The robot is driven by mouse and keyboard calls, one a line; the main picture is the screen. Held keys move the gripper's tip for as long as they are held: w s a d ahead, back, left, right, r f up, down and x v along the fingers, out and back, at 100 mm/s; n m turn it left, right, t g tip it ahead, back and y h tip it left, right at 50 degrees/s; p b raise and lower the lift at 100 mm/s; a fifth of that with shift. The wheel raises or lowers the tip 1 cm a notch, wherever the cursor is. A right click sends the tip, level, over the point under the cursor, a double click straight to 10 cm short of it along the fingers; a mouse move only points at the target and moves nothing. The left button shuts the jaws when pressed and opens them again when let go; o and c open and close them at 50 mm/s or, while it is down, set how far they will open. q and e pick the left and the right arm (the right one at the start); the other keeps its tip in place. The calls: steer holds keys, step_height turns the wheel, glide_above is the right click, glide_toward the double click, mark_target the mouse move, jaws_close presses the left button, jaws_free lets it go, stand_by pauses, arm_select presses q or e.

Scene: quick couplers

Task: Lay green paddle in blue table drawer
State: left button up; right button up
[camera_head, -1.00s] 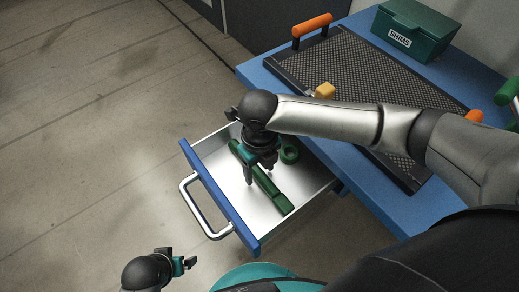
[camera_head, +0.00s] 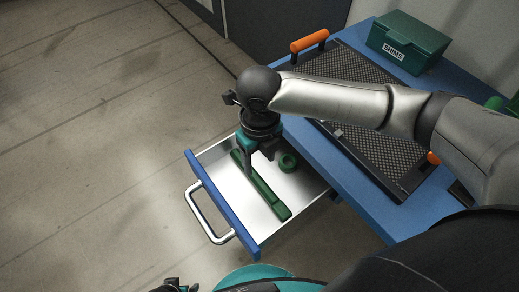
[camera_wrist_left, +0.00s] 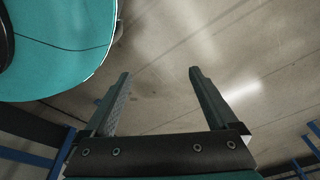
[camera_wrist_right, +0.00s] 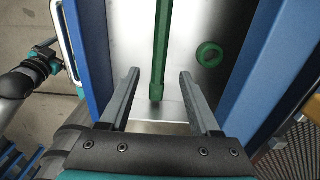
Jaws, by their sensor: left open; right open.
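The green paddle (camera_head: 265,190) lies flat on the metal floor of the open blue table drawer (camera_head: 225,203). In the right wrist view the paddle (camera_wrist_right: 162,50) runs up from between the fingertips, with clear gaps to both fingers. My right gripper (camera_head: 256,172) is open and empty above the drawer, over the paddle's far end; it also shows in the right wrist view (camera_wrist_right: 158,85). My left gripper (camera_wrist_left: 160,75) is open and empty over bare floor, and only a bit of it shows at the bottom of the head view.
A green ring (camera_head: 288,162) lies in the drawer beside the paddle. The blue table (camera_head: 385,225) carries a black perforated tray (camera_head: 345,80) with orange handles and a green SHIMS box (camera_head: 408,42). The floor left of the drawer is clear.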

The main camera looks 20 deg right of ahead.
arm_select(q)
steer(key=shift+s+a+f+p, duration=0.3)
steer(key=shift+s+a+f, duration=0.2)
steer(key=shift+s, duration=0.15)
arm_select(e)
steer(key=shift+r, duration=0.9)
